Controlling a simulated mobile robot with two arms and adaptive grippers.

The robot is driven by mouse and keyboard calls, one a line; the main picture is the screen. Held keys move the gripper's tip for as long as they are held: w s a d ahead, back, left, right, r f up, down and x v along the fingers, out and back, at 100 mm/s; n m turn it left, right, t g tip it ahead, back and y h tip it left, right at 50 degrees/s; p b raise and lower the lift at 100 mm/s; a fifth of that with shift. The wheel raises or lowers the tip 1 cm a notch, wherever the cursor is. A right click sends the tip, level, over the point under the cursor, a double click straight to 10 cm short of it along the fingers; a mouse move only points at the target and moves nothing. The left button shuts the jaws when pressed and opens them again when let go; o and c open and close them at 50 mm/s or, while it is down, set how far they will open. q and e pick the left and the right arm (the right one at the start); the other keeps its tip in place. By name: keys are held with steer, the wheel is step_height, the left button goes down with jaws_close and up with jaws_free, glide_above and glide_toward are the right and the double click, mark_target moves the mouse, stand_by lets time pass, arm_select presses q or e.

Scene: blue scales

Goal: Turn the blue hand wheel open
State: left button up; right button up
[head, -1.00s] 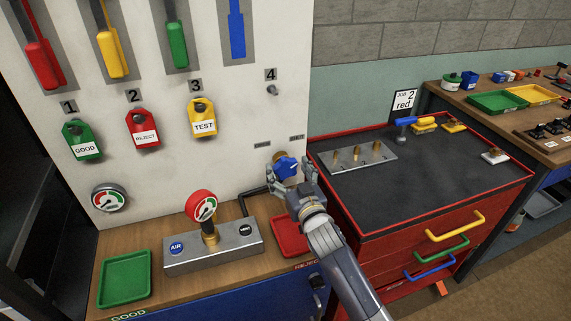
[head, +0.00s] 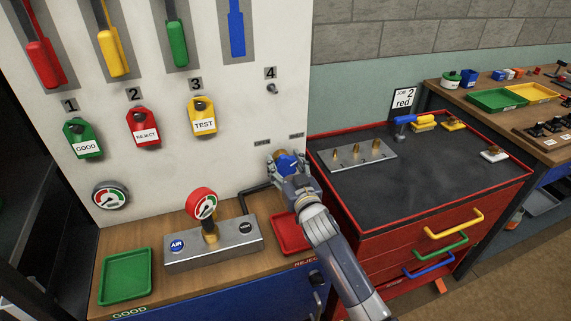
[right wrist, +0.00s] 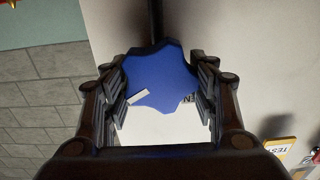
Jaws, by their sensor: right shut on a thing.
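The blue hand wheel (head: 287,163) sits on a brass fitting on the white panel, low at its right edge, above a dark pipe. My right gripper (head: 286,172) is at the wheel and partly covers it. In the right wrist view the lobed blue wheel (right wrist: 160,80) lies between the two fingers of my right gripper (right wrist: 162,95), which are shut on its sides. A small white mark shows on the wheel's face. Two small labels stand on the panel above the wheel; they are too small to read surely. My left gripper is not in view.
A metal block (head: 213,243) with a red gauge stands on the wooden bench, left of my right arm. A red tray (head: 290,234) lies close beside the arm. A green tray (head: 125,276) is at the left. A red-edged tool cabinet (head: 420,180) stands to the right.

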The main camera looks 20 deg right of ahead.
steer(key=n, duration=0.4)
steer(key=shift+n, duration=0.4)
steer(key=n, duration=0.3)
steer(key=shift+a+n+p, duration=0.15)
steer(key=shift+n+p, duration=0.15)
steer(key=shift+n, duration=0.1)
steer(key=n, duration=0.3)
steer(key=shift+n, duration=0.3)
steer(key=n, duration=0.6)
steer(key=shift+a+f, duration=0.15)
steer(key=n, duration=0.5)
steer(key=shift+w+f+n+p, duration=0.1)
steer(key=shift+n+p, duration=0.2)
steer(key=shift+p, duration=0.1)
